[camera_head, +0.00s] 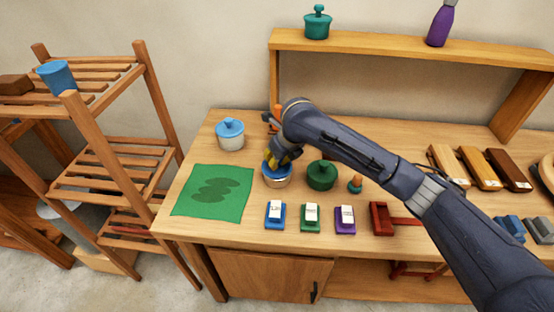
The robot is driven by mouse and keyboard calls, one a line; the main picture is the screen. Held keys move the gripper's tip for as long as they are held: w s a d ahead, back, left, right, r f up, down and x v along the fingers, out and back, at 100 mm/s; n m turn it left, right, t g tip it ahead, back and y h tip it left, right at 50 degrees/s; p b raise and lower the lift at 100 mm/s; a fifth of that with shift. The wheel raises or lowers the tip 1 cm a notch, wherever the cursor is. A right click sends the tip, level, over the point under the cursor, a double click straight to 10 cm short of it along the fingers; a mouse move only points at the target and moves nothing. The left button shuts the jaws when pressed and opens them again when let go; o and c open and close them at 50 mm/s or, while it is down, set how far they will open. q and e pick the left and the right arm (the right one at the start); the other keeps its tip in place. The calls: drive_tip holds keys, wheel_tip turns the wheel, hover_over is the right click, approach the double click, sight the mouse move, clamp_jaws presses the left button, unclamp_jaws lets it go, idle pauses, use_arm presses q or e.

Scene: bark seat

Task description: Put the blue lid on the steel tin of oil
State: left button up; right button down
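My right gripper (277,160), with yellowish fingertips, points down at the top of a small steel tin (278,183) on the bench. A blue lid (266,168) shows at the tin's top, partly behind the fingers; its knob is hidden. I cannot tell whether the lid sits flat on the tin, or whether the fingers are closed on it. Behind and to the left stands a whitish pot (230,143) with a light blue knobbed lid (229,127). My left gripper is not in view.
A green mat (213,192) lies left of the tin, and a dark green lidded pot (321,175) stands close to its right. Blue, green and purple labelled blocks line the bench front. A raised shelf (390,43) runs behind; a slatted rack (105,155) stands left.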

drive_tip(key=shift+f, duration=0.5)
drive_tip(key=shift+c, duration=2)
unclamp_jaws()
drive_tip(key=shift+r, duration=3.45)
drive_tip(key=shift+d+r, duration=0.1)
